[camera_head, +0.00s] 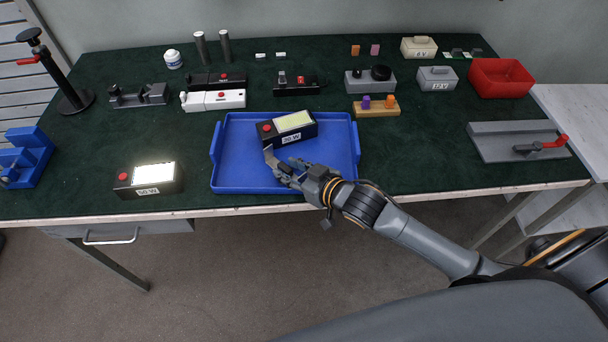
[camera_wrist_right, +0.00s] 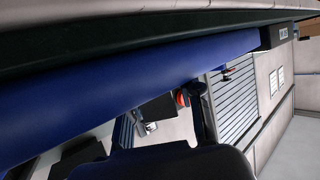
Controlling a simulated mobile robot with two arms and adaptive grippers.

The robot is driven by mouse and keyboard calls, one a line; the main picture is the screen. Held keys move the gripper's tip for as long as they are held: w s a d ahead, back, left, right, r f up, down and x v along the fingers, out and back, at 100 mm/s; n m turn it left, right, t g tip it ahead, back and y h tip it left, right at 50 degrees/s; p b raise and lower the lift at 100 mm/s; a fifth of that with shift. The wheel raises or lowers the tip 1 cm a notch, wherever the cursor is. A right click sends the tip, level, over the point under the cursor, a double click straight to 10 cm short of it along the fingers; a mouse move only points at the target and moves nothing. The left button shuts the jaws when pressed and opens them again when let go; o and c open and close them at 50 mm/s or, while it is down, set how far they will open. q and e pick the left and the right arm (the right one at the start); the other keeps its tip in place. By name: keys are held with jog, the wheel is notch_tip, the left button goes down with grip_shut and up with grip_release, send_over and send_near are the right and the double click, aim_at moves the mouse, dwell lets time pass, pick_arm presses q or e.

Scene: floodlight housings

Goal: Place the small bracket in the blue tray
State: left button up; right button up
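The blue tray (camera_head: 235,179) lies near the table's front edge, and its blue wall fills much of the right wrist view (camera_wrist_right: 130,85). My right gripper (camera_head: 279,168) is low over the tray's middle, coming from the front right. A small grey metal piece, which looks like the small bracket (camera_head: 269,155), shows at its fingertips; the fingers appear shut on it. Whether the bracket touches the tray floor is hard to tell. The wrist view does not show the bracket clearly. My left gripper is not in view.
A black 20 W floodlight housing (camera_head: 287,129) sits in the tray's back part, just behind the gripper. A 50 W housing (camera_head: 149,179) stands left of the tray. A red bin (camera_head: 501,78) and a grey plate with a red-handled clamp (camera_head: 497,139) are at right. The tray's left front is clear.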

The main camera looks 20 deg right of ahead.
jog(key=v, duration=0.9)
jog(key=shift+s+d+b, duration=0.15)
jog(key=shift+s+b, duration=0.2)
jog(key=shift+s, duration=0.05)
jog(key=shift+v, duration=0.95)
jog(key=shift+r, duration=0.1)
